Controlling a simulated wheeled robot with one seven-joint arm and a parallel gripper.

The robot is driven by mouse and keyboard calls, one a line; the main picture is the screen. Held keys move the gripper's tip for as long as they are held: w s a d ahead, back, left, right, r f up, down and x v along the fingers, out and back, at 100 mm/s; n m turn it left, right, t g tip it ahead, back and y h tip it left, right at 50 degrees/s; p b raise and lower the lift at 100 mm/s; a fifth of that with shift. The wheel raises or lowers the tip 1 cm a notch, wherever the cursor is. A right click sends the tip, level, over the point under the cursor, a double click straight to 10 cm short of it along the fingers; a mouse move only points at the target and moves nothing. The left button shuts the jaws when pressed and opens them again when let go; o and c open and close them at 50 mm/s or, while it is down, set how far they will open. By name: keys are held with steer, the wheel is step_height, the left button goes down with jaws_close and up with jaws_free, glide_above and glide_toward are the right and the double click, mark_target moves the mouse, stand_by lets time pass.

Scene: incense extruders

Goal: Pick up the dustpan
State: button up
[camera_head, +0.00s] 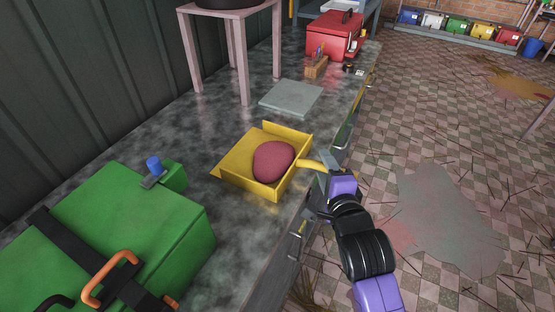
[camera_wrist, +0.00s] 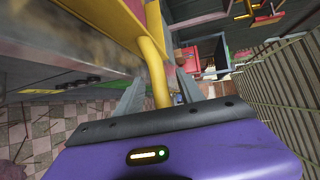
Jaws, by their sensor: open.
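The yellow dustpan (camera_head: 235,168) lies on the dark mottled counter, and its handle points right toward the counter's front edge. A dark red rounded lump (camera_head: 272,160) sits inside it. My gripper (camera_head: 325,172) is at the end of the handle, over the counter's edge. In the wrist view the yellow handle (camera_wrist: 153,68) runs between the two open fingers of my gripper (camera_wrist: 158,92). I cannot tell whether either finger touches it.
A green box (camera_head: 130,235) with orange handles stands at the near left. A grey slab (camera_head: 291,98), a wooden block (camera_head: 316,67) and a red toolbox (camera_head: 335,36) lie farther back on the counter (camera_head: 225,110). A pink stool (camera_head: 242,55) stands at the back left.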

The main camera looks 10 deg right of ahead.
steer(key=shift+x, duration=1.75)
steer(key=shift+f, duration=0.1)
jaws_close()
